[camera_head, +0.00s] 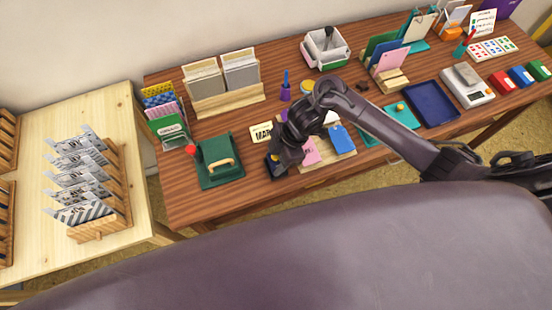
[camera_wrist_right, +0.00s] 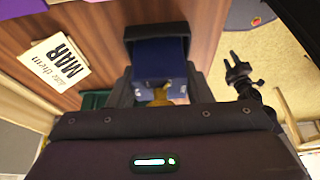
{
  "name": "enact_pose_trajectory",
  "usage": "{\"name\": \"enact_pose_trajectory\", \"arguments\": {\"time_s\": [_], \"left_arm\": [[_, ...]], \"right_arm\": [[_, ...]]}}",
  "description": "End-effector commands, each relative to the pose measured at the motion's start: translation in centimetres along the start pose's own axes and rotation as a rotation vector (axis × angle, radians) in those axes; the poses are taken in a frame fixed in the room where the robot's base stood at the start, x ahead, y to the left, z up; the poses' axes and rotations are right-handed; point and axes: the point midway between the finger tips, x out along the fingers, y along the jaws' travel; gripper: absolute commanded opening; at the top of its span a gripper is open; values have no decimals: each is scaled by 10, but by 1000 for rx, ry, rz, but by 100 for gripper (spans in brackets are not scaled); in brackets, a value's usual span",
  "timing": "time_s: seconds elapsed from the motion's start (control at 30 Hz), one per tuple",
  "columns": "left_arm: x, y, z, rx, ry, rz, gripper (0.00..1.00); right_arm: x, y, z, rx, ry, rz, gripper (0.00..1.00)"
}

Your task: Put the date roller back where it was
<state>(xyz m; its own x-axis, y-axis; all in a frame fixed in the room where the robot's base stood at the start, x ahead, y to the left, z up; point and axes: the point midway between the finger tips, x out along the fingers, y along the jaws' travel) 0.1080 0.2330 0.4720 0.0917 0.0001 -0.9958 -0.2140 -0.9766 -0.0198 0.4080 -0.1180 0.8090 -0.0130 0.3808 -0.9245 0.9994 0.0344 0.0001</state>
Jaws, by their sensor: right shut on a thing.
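My right gripper (camera_head: 276,160) is over the front of the brown desk, left of the pink card. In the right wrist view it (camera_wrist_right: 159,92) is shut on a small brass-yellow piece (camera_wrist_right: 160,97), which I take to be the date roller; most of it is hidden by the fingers. Just beyond the fingertips is a dark-rimmed blue inkpad (camera_wrist_right: 160,58). I cannot tell whether the roller touches it. A dark forked gripper, seemingly my left one (camera_wrist_right: 239,76), hangs over the floor beside the desk with its fingers apart, holding nothing visible.
A MAR card (camera_head: 261,133) lies behind my right gripper and also shows in the wrist view (camera_wrist_right: 60,62). A pink card (camera_head: 311,152) and blue card (camera_head: 342,140) stand close at the right.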

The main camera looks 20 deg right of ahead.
Motion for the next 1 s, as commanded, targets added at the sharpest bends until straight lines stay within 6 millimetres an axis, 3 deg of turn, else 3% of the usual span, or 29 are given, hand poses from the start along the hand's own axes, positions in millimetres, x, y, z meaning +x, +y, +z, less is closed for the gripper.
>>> {"name": "enact_pose_trajectory", "arguments": {"time_s": [0.13,0.4,0.43,0.57,0.87,1.0], "left_arm": [[0,0,-9,-2,13,0,36],[3,4,-5,-4,8,4,36],[2,4,-4,-4,7,4,36],[2,4,-1,-3,2,5,36],[1,4,0,-3,-1,5,36],[0,4,0,-2,-1,5,36]], "right_arm": [[2,1,0,0,1,2,23],[6,0,2,0,1,2,23],[5,0,2,0,0,1,49],[5,0,2,0,0,1,66],[3,0,1,0,0,1,67],[-8,1,1,-2,0,4,67]]}}
